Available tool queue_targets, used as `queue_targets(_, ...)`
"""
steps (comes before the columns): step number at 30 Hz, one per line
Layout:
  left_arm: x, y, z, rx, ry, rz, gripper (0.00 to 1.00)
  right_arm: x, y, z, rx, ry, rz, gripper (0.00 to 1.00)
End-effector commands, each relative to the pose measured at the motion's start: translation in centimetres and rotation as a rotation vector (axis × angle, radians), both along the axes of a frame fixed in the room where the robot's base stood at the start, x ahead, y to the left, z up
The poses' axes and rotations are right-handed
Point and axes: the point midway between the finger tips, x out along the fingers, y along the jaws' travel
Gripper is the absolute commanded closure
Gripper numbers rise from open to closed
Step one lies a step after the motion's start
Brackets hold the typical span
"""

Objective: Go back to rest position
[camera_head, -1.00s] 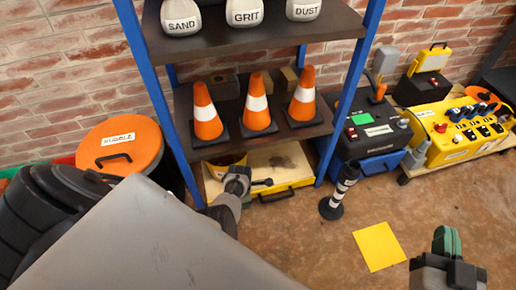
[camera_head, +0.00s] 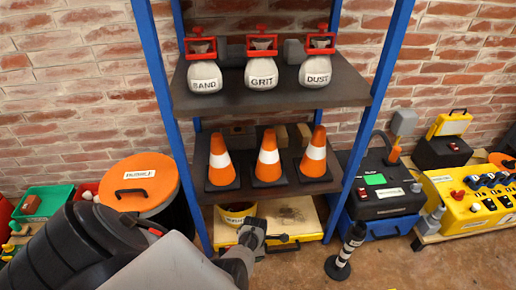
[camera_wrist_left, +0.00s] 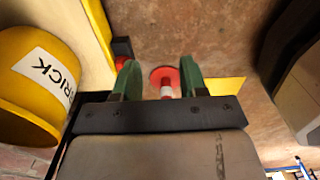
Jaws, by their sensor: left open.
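My left gripper (camera_head: 254,236) is in front of the lower part of the blue-framed shelf, near a yellow bucket (camera_head: 232,218). In the left wrist view its two green-padded fingers (camera_wrist_left: 161,82) stand apart with nothing held between them. Beyond them, lower down, is a round red thing with a red and white post (camera_wrist_left: 165,82). A yellow bucket marked BRICK (camera_wrist_left: 35,85) is close on the left of that view. My right gripper is out of view.
The shelf (camera_head: 275,95) carries three labelled bags with red handles above and three orange cones (camera_head: 268,160) below. An orange-lidded bin (camera_head: 140,185) stands left. A striped post (camera_head: 345,255) and a yellow machine (camera_head: 470,200) are right. Some floor (camera_head: 400,265) is clear.

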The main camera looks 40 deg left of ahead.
Motion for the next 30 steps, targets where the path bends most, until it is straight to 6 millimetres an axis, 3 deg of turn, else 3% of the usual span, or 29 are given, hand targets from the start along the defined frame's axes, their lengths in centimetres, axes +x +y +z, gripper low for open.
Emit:
queue_targets(20, -0.2, 0.5, 0.2, 0.012, -0.003, -0.020, 0.57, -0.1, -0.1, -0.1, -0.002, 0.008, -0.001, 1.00)
queue_targets(26, -1.0, 4.9, 2.7, 0.151, -0.037, -0.274, 0.57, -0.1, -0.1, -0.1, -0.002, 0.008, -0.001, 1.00)
queue_targets(30, -1.2, 7.0, 6.7, 0.292, -0.064, -0.606, 0.57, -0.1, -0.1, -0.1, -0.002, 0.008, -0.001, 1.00)
